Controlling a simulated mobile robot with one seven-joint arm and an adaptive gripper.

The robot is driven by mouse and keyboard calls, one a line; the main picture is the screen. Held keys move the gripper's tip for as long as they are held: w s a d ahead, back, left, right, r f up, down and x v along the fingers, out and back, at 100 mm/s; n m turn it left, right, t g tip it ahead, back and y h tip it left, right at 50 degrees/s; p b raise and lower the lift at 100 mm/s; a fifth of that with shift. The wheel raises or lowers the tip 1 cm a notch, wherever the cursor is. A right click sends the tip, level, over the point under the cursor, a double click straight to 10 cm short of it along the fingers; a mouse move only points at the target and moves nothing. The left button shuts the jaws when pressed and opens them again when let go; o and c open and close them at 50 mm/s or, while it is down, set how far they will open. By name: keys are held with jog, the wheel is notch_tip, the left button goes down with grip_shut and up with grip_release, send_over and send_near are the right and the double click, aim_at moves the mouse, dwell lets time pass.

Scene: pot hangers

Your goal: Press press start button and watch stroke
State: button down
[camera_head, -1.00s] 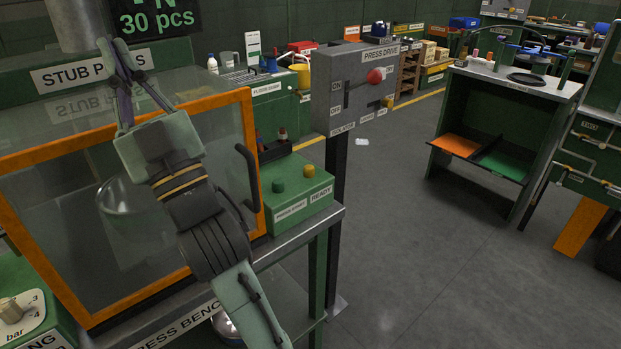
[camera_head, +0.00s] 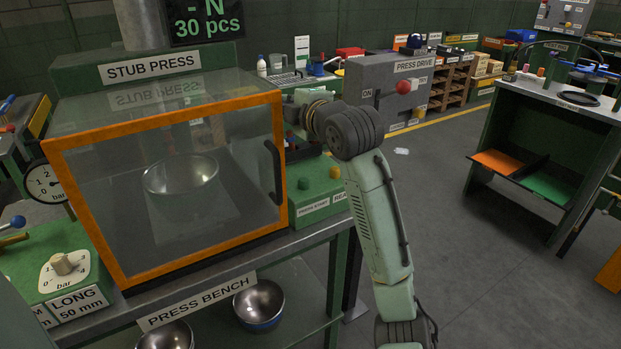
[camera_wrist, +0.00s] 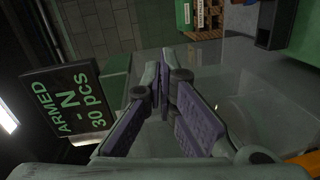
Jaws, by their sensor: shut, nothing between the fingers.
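The green press start button (camera_head: 304,183) sits on a green control box at the right front of the stub press, above a PRESS START label. A yellow knob or lamp (camera_head: 335,172) stands beside it over the READY label. The press (camera_head: 150,66) has its orange-framed clear guard (camera_head: 165,190) down, with a metal bowl (camera_head: 181,174) behind it. My gripper (camera_wrist: 165,85) is shut and empty in the wrist view. In the head view its fingers are mostly hidden; my wrist is above and behind the button, apart from it. The display (camera_wrist: 75,105) reads ARMED, - N, 30 pcs.
The guard's black handle (camera_head: 273,172) stands just left of the control box. More bowls (camera_head: 259,304) lie under the bench. Open floor lies to the right.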

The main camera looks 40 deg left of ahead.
jog(key=w+d+f+n+g+h, duration=0.1)
jog(key=d+f+n+g+h, duration=0.3)
jog(key=n, duration=0.8)
jog(key=shift+f+h, duration=0.35)
jog(key=shift+h, duration=0.75)
jog(key=shift+w+f, duration=0.1)
jog(key=shift+f, duration=0.05)
jog(key=b, duration=0.6)
send_over(307, 178)
notch_tip(307, 178, down, 8)
jog(key=shift+w+a+r, duration=0.1)
jog(key=shift+r, duration=0.05)
jog(key=shift+f, duration=0.35)
jog(key=shift+f, duration=0.45)
